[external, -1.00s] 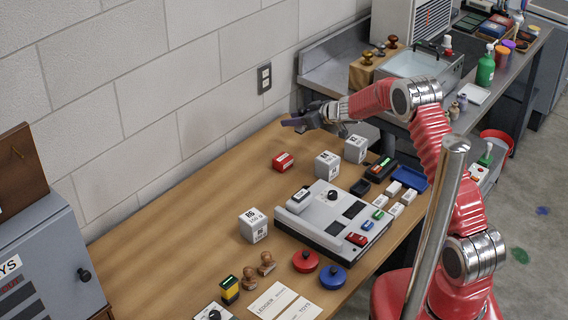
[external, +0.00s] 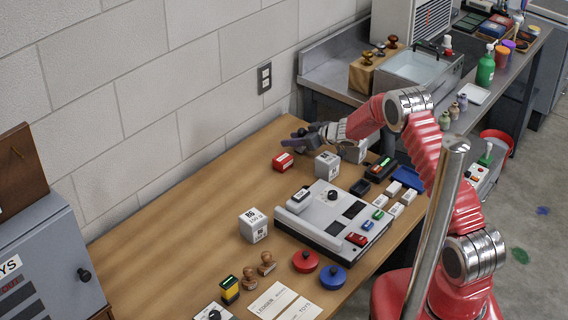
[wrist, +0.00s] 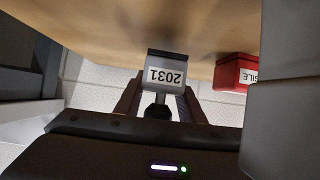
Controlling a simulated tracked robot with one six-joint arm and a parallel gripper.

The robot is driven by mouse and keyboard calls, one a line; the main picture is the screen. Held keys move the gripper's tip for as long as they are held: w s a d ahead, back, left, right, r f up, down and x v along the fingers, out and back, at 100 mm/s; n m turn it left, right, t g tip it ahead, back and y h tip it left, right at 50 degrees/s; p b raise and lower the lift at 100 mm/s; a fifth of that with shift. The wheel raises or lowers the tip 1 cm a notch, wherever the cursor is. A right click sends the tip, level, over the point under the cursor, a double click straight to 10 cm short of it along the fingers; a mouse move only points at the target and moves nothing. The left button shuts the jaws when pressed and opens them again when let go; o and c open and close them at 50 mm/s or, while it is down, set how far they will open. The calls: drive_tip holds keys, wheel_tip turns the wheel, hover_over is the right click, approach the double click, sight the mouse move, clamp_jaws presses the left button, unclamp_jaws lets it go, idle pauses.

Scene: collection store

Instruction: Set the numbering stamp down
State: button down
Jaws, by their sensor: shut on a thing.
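My gripper (external: 296,142) is over the far end of the wooden bench, near the wall. In the wrist view my gripper (wrist: 155,103) is shut on the numbering stamp (wrist: 166,75), a grey block with a dark base and a white label reading 2031, upside down in the picture. Its dark handle is between the fingers. In the external view the stamp is not clearly seen at the fingers. I cannot tell whether its base touches the bench top (external: 200,215).
A white cube (external: 327,165) stands to the right, with another partly behind my wrist. Bench left of the red stamp is clear.

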drive_tip(key=shift+f, duration=0.5)
drive_tip(key=c, duration=1.2)
unclamp_jaws()
drive_tip(key=shift+f, duration=0.15)
drive_tip(key=shift+o, duration=0.2)
drive_tip(key=v, duration=1.2)
